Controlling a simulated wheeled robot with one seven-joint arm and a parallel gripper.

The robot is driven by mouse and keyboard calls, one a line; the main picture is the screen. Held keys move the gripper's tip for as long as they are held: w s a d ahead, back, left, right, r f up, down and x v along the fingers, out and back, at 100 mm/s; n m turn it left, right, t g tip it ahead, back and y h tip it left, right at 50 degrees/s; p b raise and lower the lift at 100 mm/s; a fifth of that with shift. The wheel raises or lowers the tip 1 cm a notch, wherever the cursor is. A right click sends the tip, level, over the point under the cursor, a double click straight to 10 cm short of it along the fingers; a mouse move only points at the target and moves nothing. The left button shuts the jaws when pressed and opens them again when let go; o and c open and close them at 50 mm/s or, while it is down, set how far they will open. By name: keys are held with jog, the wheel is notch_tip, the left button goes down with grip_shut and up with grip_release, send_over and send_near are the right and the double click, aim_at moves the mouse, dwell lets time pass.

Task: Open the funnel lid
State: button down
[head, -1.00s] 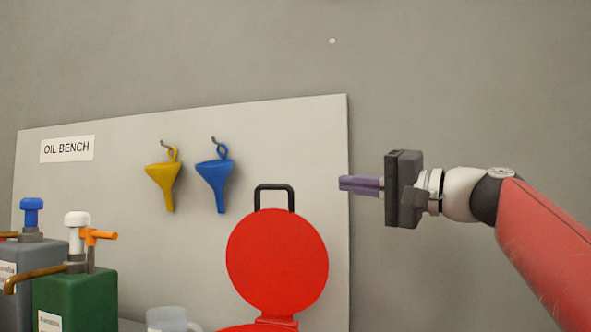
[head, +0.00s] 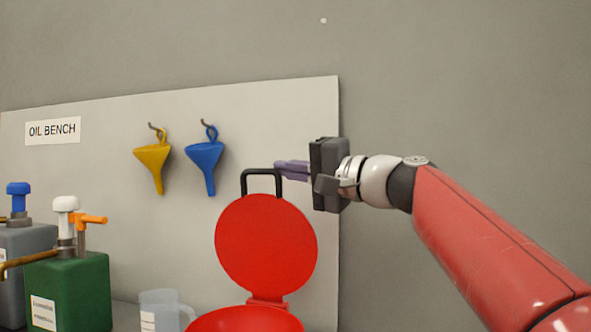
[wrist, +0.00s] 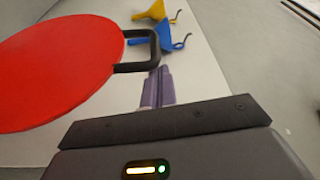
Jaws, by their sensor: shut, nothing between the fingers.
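The red funnel lid (head: 266,245) stands raised and upright on its hinge, above the red funnel bowl (head: 245,321) at the bottom of the head view. Its black handle (head: 262,173) is at the top edge. In the wrist view the lid (wrist: 60,70) fills the left, with the handle (wrist: 152,50) just beyond my fingers. My gripper (head: 280,169) is shut and empty, its purple fingertips beside the handle's upper right in the head view. The shut fingers also show in the wrist view (wrist: 157,80). I cannot tell whether they touch the handle.
A yellow funnel (head: 154,160) and a blue funnel (head: 206,160) hang on the pale panel (head: 110,130). A green pump container (head: 75,285), a grey one (head: 20,255) and a clear jug (head: 162,308) stand at lower left. The wall on the right is clear.

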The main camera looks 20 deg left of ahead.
jog(key=shift+s+f, duration=0.1)
jog(key=shift+s, duration=0.05)
jog(key=s+n+b, duration=0.1)
jog(key=b, duration=0.1)
jog(key=s+b, duration=0.2)
jog(key=s+n+b, duration=0.1)
jog(key=b, duration=0.1)
jog(key=shift+s+d+f+n+g+y, duration=0.3)
jog(key=shift+s+f+y, duration=0.1)
